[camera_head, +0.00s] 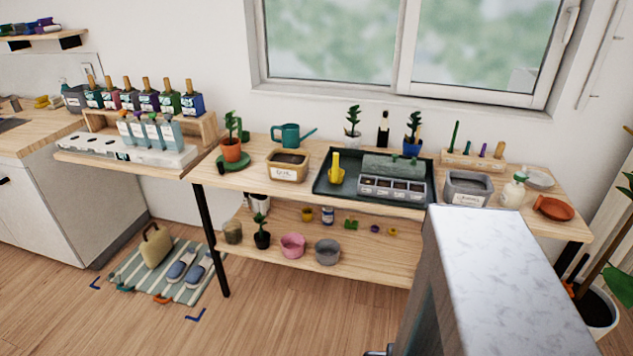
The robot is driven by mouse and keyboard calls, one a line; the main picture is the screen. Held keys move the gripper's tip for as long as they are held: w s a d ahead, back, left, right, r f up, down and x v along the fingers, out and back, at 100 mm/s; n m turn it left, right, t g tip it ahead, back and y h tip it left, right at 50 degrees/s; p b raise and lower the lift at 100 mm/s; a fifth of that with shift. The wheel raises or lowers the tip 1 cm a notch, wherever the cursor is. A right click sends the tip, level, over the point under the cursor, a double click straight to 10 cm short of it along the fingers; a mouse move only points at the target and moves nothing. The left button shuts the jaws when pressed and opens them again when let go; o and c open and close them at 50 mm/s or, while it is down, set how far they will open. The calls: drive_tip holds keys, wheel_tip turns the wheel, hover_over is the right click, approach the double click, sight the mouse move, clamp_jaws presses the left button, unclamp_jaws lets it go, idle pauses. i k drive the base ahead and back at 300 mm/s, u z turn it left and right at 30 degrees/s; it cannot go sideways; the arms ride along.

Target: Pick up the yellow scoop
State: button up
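The yellow scoop (337,170) stands at the left end of a dark green tray (325,187) on the wooden potting bench under the window. Its handle points up, and its lower end seems to rest on the tray floor. A grey seedling box (392,189) with several compartments and a raised green lid (393,167) is in the same tray, to the right of the scoop. My gripper is not in view.
A tan labelled bin (288,165) and a teal watering can (290,135) stand left of the tray. A grey bin (467,188) stands to the right. A tall grey block with a marbled top (490,255) hides part of the bench's front right. Floor is open at front left.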

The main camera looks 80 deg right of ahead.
sight(335, 175)
drive_tip(key=u, duration=0.9)
drive_tip(key=k, duration=2.35)
drive_tip(key=z, duration=0.65)
